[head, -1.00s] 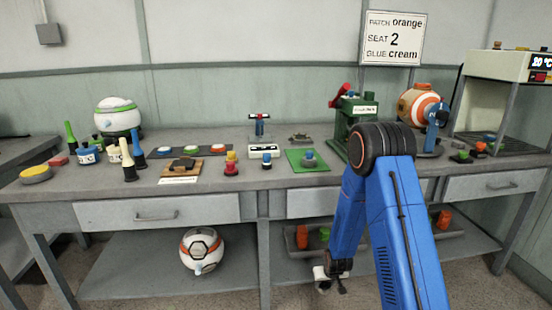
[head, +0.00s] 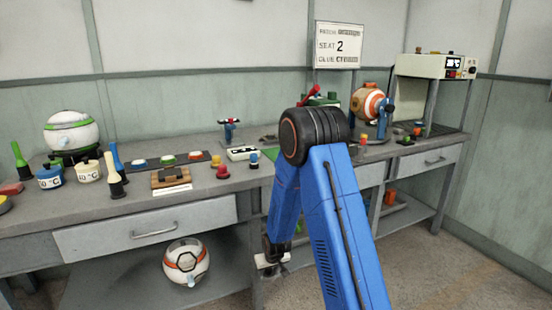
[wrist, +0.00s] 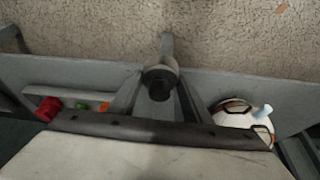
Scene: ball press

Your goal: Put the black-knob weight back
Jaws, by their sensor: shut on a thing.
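My gripper (head: 274,266) hangs low in front of the bench in the head view, below the bench top. In the wrist view its fingers (wrist: 158,98) are closed around a dark round knob (wrist: 160,82), which I take to be the black-knob weight. Most of the weight's body is hidden, and in the head view it is too small to make out. The grey bench top (head: 215,200) lies behind and above the gripper. A wooden stand (head: 158,181) with a dark piece on top and a white label sits near the front edge; I cannot tell its role.
A white scale (head: 243,153) stands on the bench with a red piece (head: 222,172) and a blue-topped piece (head: 253,160) near it. A white ball (head: 186,262) lies on the lower shelf. A sign (head: 339,45) stands behind. Floor at right is clear.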

